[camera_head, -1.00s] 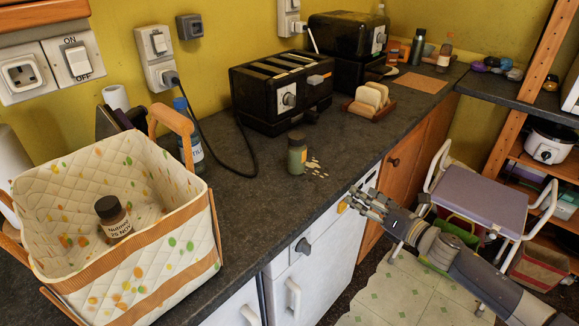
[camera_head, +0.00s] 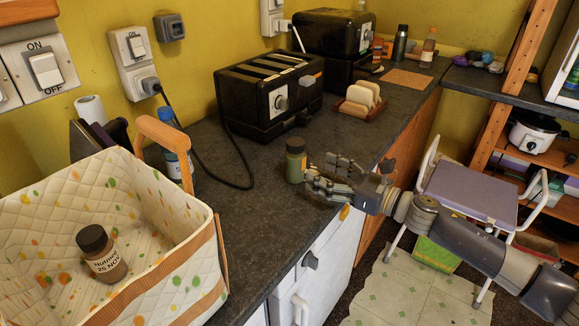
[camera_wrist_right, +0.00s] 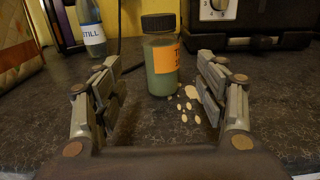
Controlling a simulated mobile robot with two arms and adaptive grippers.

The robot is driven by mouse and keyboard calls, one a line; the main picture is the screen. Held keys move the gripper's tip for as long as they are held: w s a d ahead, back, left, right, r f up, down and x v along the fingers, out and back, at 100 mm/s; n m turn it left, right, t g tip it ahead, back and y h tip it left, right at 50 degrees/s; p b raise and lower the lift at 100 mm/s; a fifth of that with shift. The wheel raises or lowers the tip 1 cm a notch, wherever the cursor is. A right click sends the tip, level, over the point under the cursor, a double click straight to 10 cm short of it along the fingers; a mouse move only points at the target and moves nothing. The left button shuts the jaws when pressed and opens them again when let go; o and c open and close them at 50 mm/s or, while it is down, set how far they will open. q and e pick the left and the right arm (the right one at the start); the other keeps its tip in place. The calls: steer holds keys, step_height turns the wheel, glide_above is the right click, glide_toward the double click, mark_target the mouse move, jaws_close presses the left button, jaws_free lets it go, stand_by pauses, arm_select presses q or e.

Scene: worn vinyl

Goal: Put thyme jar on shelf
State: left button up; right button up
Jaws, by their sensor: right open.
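A green jar with a dark lid (camera_head: 295,161), which I take for the thyme jar, stands upright on the dark counter. In the right wrist view the same jar (camera_wrist_right: 161,65) shows an orange label, too turned to read. My right gripper (camera_head: 318,170) is open just to the right of the jar, low over the counter. In the wrist view the jar stands ahead, centred between the two spread fingers, not gripped. The shelf unit with wooden uprights (camera_head: 500,100) is at the right. My left gripper is out of view.
A quilted basket (camera_head: 150,215) at the left holds a jar labelled nutmeg (camera_head: 101,254). A black toaster (camera_head: 268,95), toast rack (camera_head: 360,102) and blue-labelled bottle (camera_head: 178,155) stand behind. Pale pieces (camera_wrist_right: 190,105) lie beside the green jar. A stool (camera_head: 470,190) stands before the shelves.

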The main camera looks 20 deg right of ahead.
mark_target(304, 163)
steer(key=x, duration=0.2)
steer(key=p+x, duration=0.1)
steer(key=shift+r, duration=0.25)
steer(key=shift+w+a+f, duration=0.1)
steer(key=shift+w+a, duration=0.05)
steer(key=shift+w, duration=0.05)
steer(key=shift+w+a, duration=0.35)
steer(key=shift+w, duration=0.05)
steer(key=p+x, duration=0.2)
steer(key=x, duration=0.2)
steer(key=shift+w, duration=0.1)
steer(key=shift+w+a, duration=0.15)
steer(key=shift+w, duration=0.05)
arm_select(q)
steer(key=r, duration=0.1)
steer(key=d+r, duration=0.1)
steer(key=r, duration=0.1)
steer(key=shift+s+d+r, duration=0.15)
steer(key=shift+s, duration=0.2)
arm_select(e)
steer(key=shift+s, duration=0.1)
steer(key=shift+c, duration=0.5)
steer(key=c, duration=1.1)
steer(key=shift+c, duration=0.7)
